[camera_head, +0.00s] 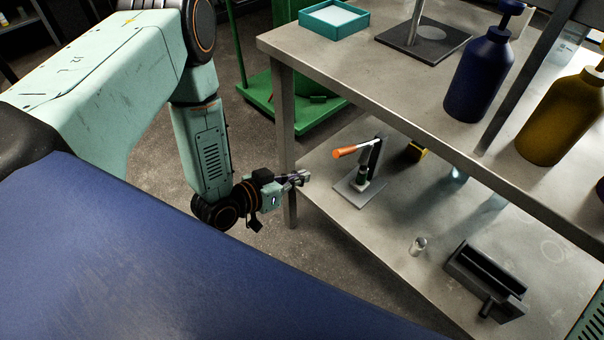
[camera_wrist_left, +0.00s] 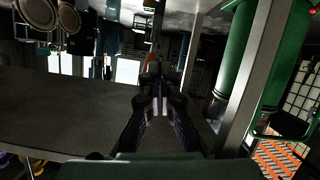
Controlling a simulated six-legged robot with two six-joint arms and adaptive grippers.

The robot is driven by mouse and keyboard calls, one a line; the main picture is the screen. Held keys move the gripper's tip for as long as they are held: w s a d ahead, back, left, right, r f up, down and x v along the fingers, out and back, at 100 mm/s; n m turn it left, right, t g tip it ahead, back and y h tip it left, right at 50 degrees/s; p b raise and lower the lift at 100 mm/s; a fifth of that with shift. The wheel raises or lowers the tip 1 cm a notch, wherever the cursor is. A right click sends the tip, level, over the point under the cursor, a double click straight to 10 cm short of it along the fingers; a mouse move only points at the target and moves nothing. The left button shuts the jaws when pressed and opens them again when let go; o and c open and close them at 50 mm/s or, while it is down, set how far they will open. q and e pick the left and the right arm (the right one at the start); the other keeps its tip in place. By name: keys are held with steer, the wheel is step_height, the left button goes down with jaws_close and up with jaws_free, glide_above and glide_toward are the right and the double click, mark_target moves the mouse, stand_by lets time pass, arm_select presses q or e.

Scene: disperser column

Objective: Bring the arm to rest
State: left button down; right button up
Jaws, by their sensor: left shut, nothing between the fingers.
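My left arm comes in from the left in the head view and bends down beside the workbench. My left gripper (camera_head: 300,178) is shut and empty, just at the left edge of the bench's lower shelf (camera_head: 330,215). It also shows in the wrist view (camera_wrist_left: 160,104), with its fingers together and nothing between them. A small press with an orange handle (camera_head: 351,151) stands on the lower shelf to the right of the gripper, apart from it. My right gripper is not in view.
A metal bench leg (camera_head: 283,110) stands close to the left gripper. A small glass vial (camera_head: 418,246) and a dark vise-like device (camera_head: 487,281) are on the lower shelf. Blue (camera_head: 478,80) and yellow (camera_head: 563,118) bottles stand on the upper shelf. A green stand (camera_head: 257,88) is behind.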

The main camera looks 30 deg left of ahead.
arm_select(q)
steer(key=shift+s, duration=0.1)
steer(key=s+f+n+g+y, duration=0.25)
steer(key=s+f+g, duration=0.35)
steer(key=s, duration=0.4)
steer(key=s+r+g+y, duration=0.1)
steer(key=s+g, duration=0.5)
steer(key=s, duration=1.3)
steer(key=shift+d+g+y+p, duration=0.15)
steer(key=shift+g+y+p, duration=0.15)
steer(key=shift+y, duration=0.45)
steer(key=shift+w, duration=0.1)
